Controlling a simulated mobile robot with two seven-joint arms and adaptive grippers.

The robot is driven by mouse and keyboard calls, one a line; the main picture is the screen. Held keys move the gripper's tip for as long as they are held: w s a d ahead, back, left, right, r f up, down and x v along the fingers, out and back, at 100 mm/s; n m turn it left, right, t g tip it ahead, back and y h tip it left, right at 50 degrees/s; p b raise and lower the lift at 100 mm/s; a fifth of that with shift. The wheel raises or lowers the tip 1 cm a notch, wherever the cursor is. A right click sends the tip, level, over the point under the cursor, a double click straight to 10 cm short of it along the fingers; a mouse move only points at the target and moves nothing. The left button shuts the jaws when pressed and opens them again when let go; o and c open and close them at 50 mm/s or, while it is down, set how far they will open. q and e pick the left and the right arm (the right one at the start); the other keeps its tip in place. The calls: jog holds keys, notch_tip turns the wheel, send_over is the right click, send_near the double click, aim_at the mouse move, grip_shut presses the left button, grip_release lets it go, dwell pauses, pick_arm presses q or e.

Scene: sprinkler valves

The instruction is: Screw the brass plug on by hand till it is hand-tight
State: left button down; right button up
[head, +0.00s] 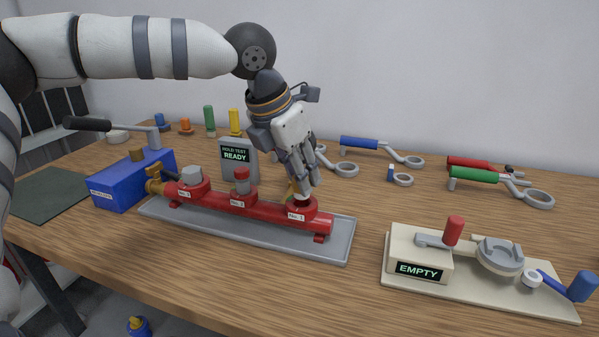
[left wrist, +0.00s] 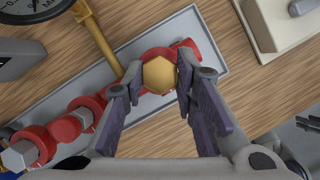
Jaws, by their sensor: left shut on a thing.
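The brass plug (left wrist: 159,76) is a hexagonal cap seen from above in the left wrist view. It sits at the right-hand outlet of the red manifold (head: 250,211). My left gripper (head: 305,192) points down over this outlet and is shut on the plug, one finger on each side. In the head view the fingers mostly hide the plug. How far its thread is engaged cannot be seen. The other two outlets carry a grey hex plug (head: 191,175) and a red cap (head: 241,181).
The manifold stands on a grey tray (head: 335,245). A blue pump box (head: 120,185) is at its left, and a sign reading READY (head: 236,155) is behind. A beige fixture reading EMPTY (head: 480,290) is at the right. Several coloured-handled wrenches (head: 365,143) lie at the back.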

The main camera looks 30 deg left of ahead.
pick_arm(q)
jog(key=shift+f, duration=1.1)
jog(key=m+h, duration=0.1)
jog(key=m, duration=0.2)
jog(key=shift+r, duration=0.1)
jog(key=shift+w+a+f+m+g+h, duration=0.15)
jog(key=shift+m+g, duration=0.1)
jog(key=shift+m, duration=0.25)
jog(key=shift+d+f+m+g+h, duration=0.15)
jog(key=shift+m+g, duration=0.1)
jog(key=shift+m, duration=0.25)
jog(key=shift+a+r+m+h+b, duration=0.15)
jog(key=shift+m+h+b, duration=0.15)
jog(key=shift+m, duration=0.2)
jog(key=shift+r+m, duration=0.15)
jog(key=shift+m, duration=0.15)
pick_arm(e)
jog(key=shift+s+f, duration=0.35)
jog(key=shift+s, duration=0.05)
